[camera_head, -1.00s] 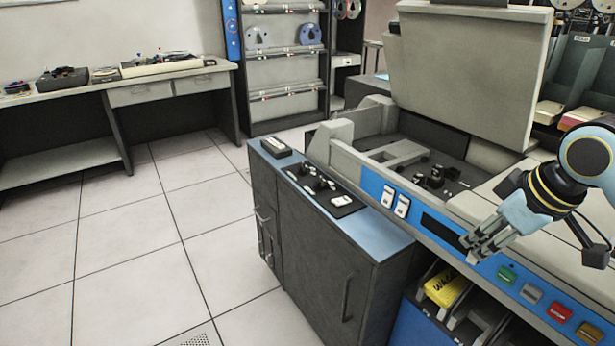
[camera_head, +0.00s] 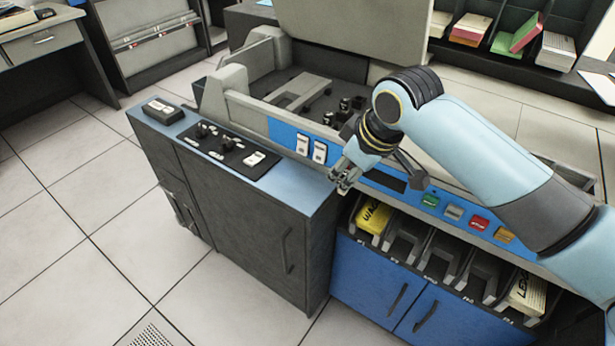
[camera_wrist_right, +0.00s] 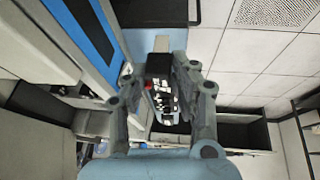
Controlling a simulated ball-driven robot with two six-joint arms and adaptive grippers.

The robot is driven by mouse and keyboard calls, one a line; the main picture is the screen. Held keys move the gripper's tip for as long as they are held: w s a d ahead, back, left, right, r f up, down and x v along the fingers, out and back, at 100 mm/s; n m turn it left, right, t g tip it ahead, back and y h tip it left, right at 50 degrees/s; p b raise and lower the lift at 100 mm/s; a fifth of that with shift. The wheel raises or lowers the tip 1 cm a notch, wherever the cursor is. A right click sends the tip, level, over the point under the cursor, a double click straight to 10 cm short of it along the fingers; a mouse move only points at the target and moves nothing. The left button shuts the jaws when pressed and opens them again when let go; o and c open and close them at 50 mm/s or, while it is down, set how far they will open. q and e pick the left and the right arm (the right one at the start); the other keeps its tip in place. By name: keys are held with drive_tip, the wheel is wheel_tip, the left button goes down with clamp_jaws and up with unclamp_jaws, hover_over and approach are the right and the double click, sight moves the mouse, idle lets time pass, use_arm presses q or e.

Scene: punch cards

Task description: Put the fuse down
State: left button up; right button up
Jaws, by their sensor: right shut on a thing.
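My right gripper (camera_head: 343,182) is in the head view, at the front edge of the grey machine near the right end of the low cabinet's blue top (camera_head: 305,198). Its fingers point down and forward. In the right wrist view, the gripper (camera_wrist_right: 160,78) is closed around a small dark piece with a pale end, which I take to be the fuse (camera_wrist_right: 158,64). The fingers hide part of it, and in the head view it is too small to make out clearly. My left gripper is not in view.
A black panel (camera_head: 218,150) with knobs and switches and a small dark box (camera_head: 163,110) sit on the cabinet top. Its right front part is bare. The grey machine's open tray (camera_head: 300,90) lies behind. Card slots with a yellow block (camera_head: 374,216) are below my gripper.

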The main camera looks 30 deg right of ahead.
drive_tip(key=w+f, duration=0.2)
drive_tip(key=w+a+f, duration=0.1)
drive_tip(key=w+f, duration=0.1)
drive_tip(key=f, duration=0.1)
drive_tip(key=w+a+f, duration=0.1)
drive_tip(key=w+f, duration=0.1)
drive_tip(key=w, duration=0.1)
drive_tip(key=shift+f+b, duration=0.4)
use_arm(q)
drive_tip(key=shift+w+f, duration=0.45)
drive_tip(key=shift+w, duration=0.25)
use_arm(e)
drive_tip(key=shift+f, duration=0.2)
drive_tip(key=shift+f, duration=0.15)
drive_tip(key=o, duration=1)
